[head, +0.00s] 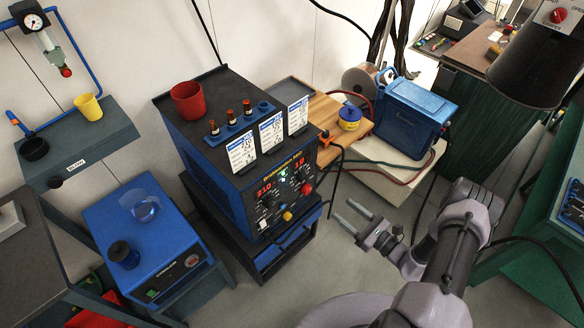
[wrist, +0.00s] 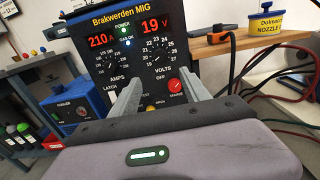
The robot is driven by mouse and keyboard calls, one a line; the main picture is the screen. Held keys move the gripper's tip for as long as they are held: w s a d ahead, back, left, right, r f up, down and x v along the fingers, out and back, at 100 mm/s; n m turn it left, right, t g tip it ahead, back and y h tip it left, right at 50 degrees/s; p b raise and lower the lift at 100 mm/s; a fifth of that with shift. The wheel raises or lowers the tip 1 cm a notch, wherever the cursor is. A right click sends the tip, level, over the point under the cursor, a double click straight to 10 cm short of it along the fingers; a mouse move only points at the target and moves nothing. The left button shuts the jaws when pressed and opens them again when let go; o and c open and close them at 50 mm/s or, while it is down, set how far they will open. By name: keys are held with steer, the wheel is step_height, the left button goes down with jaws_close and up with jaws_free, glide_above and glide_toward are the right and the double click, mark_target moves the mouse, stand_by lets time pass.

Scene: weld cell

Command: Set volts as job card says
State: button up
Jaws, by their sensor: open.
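The Brakwerden MIG welder (head: 205,150) stands in the middle of the head view. In the wrist view its panel (wrist: 138,75) shows a red 210 A readout and a red 19 V readout (wrist: 151,24). The black volts knob (wrist: 157,50) sits below the volts readout, inside a scale of numbers. Three white job cards (head: 242,152) (head: 271,131) (head: 298,115) stand on the welder's top edge; their print is too small to read surely. My gripper (head: 347,211) is open and empty, in front of the panel and apart from it. Its fingers (wrist: 160,94) point at the panel below the volts knob.
Near the volts knob are the amps knob (wrist: 110,66), a red knob (wrist: 175,86) and a white latch switch (head: 263,221). A red cup (head: 187,100) and small bottles stand on the welder. Cables hang at the right.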

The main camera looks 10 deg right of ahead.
mark_target(305, 180)
steer(key=b+x, duration=0.3)
steer(key=x, duration=1.4)
steer(key=shift+s+a+f, duration=0.1)
steer(key=shift+f, duration=0.1)
steer(key=shift+c, duration=0.4)
jaws_close()
